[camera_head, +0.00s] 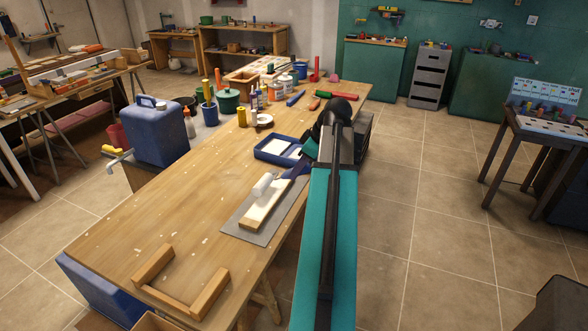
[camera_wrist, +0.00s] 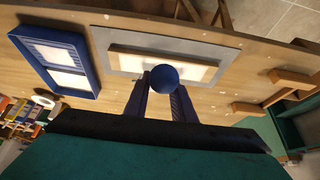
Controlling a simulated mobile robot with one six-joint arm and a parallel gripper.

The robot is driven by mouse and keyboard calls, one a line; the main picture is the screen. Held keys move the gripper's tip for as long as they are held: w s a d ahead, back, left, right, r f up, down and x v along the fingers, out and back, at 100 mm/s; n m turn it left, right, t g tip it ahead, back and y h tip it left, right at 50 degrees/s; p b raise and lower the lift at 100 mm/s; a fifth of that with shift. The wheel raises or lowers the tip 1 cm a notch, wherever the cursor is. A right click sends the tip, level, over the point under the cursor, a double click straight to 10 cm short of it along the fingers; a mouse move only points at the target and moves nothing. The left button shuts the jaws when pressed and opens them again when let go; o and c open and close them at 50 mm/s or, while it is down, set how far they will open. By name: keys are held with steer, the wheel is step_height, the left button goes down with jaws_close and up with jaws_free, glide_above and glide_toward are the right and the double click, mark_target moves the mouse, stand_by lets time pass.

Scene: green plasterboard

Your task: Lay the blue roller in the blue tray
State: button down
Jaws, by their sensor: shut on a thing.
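The blue roller has a white roller head (camera_head: 263,184), which shows over the pale board (camera_head: 262,208) on the grey mat. My gripper (camera_head: 296,168) is shut on the roller's blue handle. In the wrist view the round blue handle end (camera_wrist: 165,78) sits between the two fingertips of my gripper (camera_wrist: 163,95) and hides part of the board. I cannot tell whether the roller head touches the board. The blue tray (camera_head: 262,154) lies flat on the bench just beyond my gripper, with pale panels inside. It is at the upper left in the wrist view (camera_wrist: 91,46).
The wooden bench (camera_head: 170,225) is clear at front left, apart from a wooden U-shaped frame (camera_head: 156,290). A grey mat (camera_head: 240,233) lies under the board. Behind the tray stand pots, a yellow bottle (camera_head: 242,117) and a tape roll (camera_head: 262,121). A blue canister (camera_head: 158,135) stands at left.

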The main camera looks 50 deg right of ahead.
steer(key=w+d, duration=0.2)
steer(key=w+d+p, duration=0.1)
steer(key=shift+w+d+f, duration=0.2)
steer(key=shift+w+f, duration=0.05)
steer(key=shift+w, duration=0.1)
steer(key=shift+f, duration=0.1)
steer(key=shift+f+p, duration=0.8)
steer(key=shift+f, duration=0.85)
